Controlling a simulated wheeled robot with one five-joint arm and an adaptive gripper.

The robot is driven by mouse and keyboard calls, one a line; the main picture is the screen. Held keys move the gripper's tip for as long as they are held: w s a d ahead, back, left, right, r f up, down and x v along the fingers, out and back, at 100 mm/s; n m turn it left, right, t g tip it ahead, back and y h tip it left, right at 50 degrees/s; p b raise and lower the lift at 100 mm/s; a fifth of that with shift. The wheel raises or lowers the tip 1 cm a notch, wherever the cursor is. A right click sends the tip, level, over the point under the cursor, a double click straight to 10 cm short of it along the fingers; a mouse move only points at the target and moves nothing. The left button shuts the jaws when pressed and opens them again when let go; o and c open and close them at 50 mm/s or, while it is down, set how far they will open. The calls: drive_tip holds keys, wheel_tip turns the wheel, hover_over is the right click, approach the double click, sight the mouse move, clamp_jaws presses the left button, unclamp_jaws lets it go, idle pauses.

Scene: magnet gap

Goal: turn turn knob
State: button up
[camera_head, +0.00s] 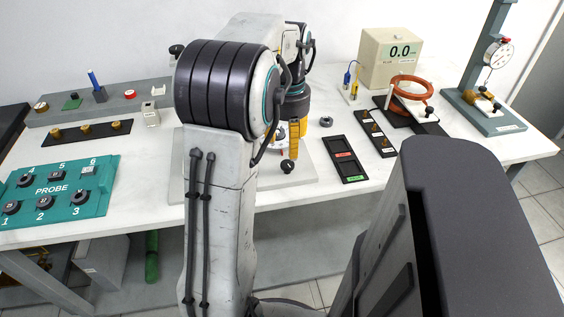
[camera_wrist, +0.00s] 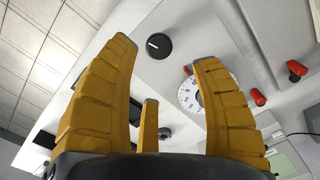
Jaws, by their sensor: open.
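A round black knob (camera_wrist: 158,46) with a white pointer line sits on a pale grey panel (camera_wrist: 190,30) in the wrist view. It lies just beyond and between my gripper's (camera_wrist: 165,58) spread yellow fingertips, and none of them appears to touch it. My gripper is open and empty. In the head view a small black knob (camera_head: 288,166) shows just below the yellow fingers (camera_head: 295,136), on the grey panel (camera_head: 308,174). My arm hides much of this panel there. I cannot tell which knob the task names.
A white numbered dial (camera_wrist: 189,96) and red knobs (camera_wrist: 297,70) are near the right finger. A black two-slot tray (camera_head: 343,160) is right of the panel. The teal PROBE box (camera_head: 60,189) stands at left; a beige meter box (camera_head: 388,58) is behind.

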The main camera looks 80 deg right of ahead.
sight(287, 164)
drive_tip(key=shift+a+f+b, duration=0.15)
drive_tip(key=shift+f+b, duration=0.75)
drive_tip(key=shift+f, duration=2.7)
drive_tip(key=shift+o, duration=0.2)
clamp_jaws()
